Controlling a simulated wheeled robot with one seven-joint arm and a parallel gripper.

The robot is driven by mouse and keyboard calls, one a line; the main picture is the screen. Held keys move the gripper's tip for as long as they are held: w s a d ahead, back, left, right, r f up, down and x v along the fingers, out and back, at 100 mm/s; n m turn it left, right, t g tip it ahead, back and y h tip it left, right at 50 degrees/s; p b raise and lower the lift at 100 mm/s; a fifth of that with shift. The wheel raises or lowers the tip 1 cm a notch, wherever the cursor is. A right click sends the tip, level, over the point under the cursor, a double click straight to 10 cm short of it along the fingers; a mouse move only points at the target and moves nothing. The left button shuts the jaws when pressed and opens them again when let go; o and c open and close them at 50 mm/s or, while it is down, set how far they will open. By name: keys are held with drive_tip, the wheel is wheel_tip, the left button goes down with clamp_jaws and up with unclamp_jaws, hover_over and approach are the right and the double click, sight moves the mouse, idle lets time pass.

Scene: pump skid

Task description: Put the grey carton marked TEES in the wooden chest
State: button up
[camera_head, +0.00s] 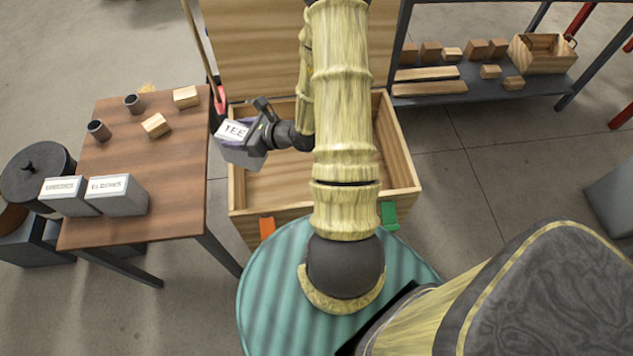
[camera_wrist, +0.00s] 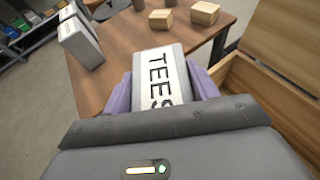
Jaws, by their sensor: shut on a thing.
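The grey carton marked TEES (camera_head: 238,140) is held in my gripper (camera_head: 246,142), its white label facing up. In the wrist view the TEES carton (camera_wrist: 158,75) sits between the two purple fingers of my gripper (camera_wrist: 162,95). The wooden chest (camera_head: 402,160) stands open in the head view, its lid (camera_head: 250,50) raised at the back. The carton is over the left part of the chest, near its left wall and the table's right edge. My arm hides the middle of the chest. Its visible floor is bare.
A wooden table (camera_head: 170,200) left of the chest carries two grey cartons (camera_head: 118,195), two wooden blocks and two dark cups. A reddish object on a pole (camera_head: 219,100) stands at the chest's back left corner. A shelf (camera_head: 480,88) with wooden pieces is at right.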

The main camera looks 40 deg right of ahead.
drive_tip(key=s+d+f+b, duration=0.3)
drive_tip(key=d+f+b, duration=0.7)
drive_tip(key=b, duration=0.3)
drive_tip(key=s+d+f+n+y+b, duration=0.1)
drive_tip(key=s+d+f+b, duration=0.3)
drive_tip(key=d+f+b, duration=0.7)
drive_tip(key=shift+s+f+g+y+b, duration=0.3)
drive_tip(key=shift+f+g+b, duration=0.1)
drive_tip(key=shift+f+b, duration=0.45)
drive_tip(key=shift+r, duration=0.1)
drive_tip(key=shift+w+f+b, duration=0.1)
drive_tip(key=shift+f+b, duration=1.4)
drive_tip(key=shift+f, duration=1)
drive_tip(key=shift+f+b, duration=1.5)
drive_tip(key=shift+f, duration=1)
drive_tip(key=shift+f, duration=0.2)
